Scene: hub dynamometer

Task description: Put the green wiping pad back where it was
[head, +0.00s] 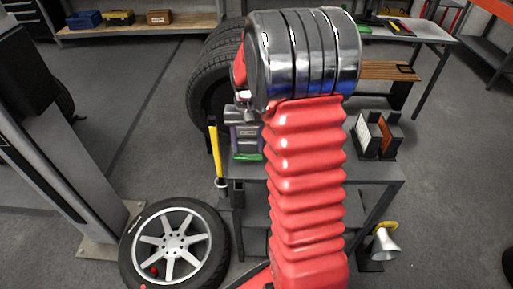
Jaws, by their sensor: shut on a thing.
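My gripper (245,143) points down over the grey table (375,172), just left of my red arm, which hides part of it. It is shut on the green wiping pad (249,157), which shows as a thin green strip at the fingertips. I cannot tell whether the pad touches the tabletop or is held just above it.
A yellow-handled tool (215,150) stands at the table's left edge. A dark rack (375,135) with orange and white panels stands on the right. A tyre (210,85) stands behind; a wheel (175,243) lies at the lower left. A lamp-like horn (384,243) is lower right.

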